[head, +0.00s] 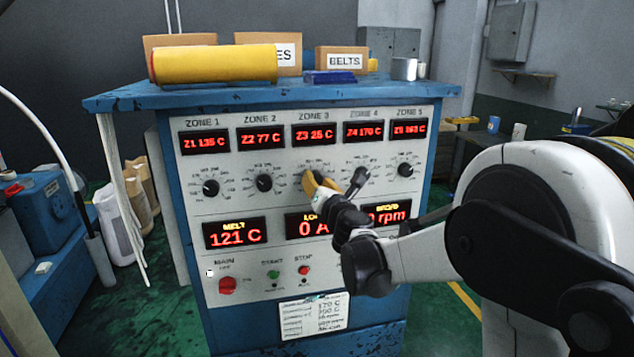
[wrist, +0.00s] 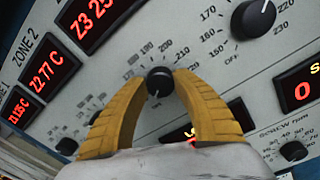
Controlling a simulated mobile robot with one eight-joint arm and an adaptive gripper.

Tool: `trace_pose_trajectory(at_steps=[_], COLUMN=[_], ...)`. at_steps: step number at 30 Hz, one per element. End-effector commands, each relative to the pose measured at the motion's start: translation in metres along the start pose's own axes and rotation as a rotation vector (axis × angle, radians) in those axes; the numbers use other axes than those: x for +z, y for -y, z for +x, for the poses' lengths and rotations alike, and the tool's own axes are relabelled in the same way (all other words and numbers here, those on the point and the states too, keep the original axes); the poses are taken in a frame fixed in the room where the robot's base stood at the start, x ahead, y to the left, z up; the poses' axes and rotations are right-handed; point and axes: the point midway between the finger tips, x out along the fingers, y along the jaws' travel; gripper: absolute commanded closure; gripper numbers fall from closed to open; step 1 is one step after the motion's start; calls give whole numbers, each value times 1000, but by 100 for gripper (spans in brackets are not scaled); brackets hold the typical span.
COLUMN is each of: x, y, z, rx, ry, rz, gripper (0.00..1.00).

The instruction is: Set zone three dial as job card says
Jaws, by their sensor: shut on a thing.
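The zone three dial is a black knob on the white control panel, under the "Z3 25 C" display (head: 314,134). In the wrist view the dial (wrist: 159,82) sits between the yellow fingertips of my gripper (wrist: 160,85), which is shut on it. A numbered scale surrounds it; its pointer setting is hard to read. In the head view my gripper (head: 314,183) mostly hides this dial. The job card (head: 313,317) is a white sheet low on the panel; its lines are small, with something like "170 C" at the top and the rest unclear.
The zone 1 dial (head: 210,188), zone 2 dial (head: 264,183) and zone 5 dial (head: 405,170) flank mine; the zone 4 dial (wrist: 254,18) is close by. Below are the melt display (head: 235,233), green start button (head: 273,275) and red stop button (head: 304,270). A yellow roll (head: 215,64) lies on top.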

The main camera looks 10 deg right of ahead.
Motion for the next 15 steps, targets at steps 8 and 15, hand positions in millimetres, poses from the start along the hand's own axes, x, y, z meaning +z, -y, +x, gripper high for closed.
trace_pose_trajectory(at_steps=[8,15], x=[0,0], y=[1,2], z=[0,0], rx=[1,3], ry=[10,18], rz=[262,491], gripper=[97,97])
